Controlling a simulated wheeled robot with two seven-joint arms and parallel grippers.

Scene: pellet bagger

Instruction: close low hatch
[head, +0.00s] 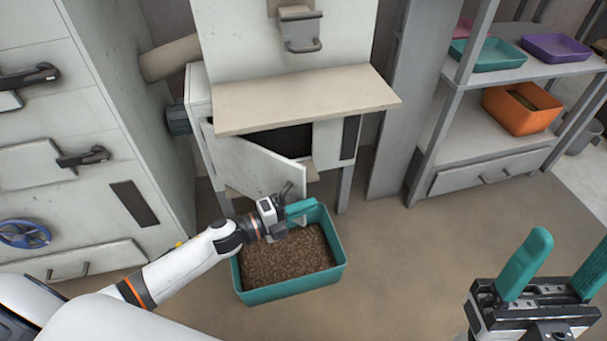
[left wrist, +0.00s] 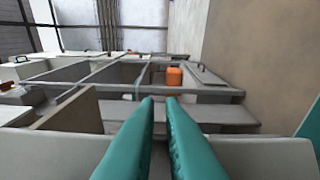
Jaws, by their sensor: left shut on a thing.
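The low hatch (head: 255,164) is a pale door low on the bagger. It stands swung open toward me, with a dark opening (head: 285,141) behind it. My left gripper (head: 302,208) is at the lower free end of the hatch, above a teal bin, and is shut on the hatch. The fingers hide the exact place of the grip. In the left wrist view its two teal fingers (left wrist: 160,115) lie close together, with a narrow gap. My right gripper (head: 555,270) is open and empty at the lower right, far from the hatch.
The teal bin (head: 338,275) full of brown pellets stands on the floor beneath my left gripper. A beige ledge (head: 305,98) juts out above the hatch. Grey cabinets (head: 75,150) stand on the left. A shelf (head: 485,137) with an orange bin (head: 520,110) stands on the right.

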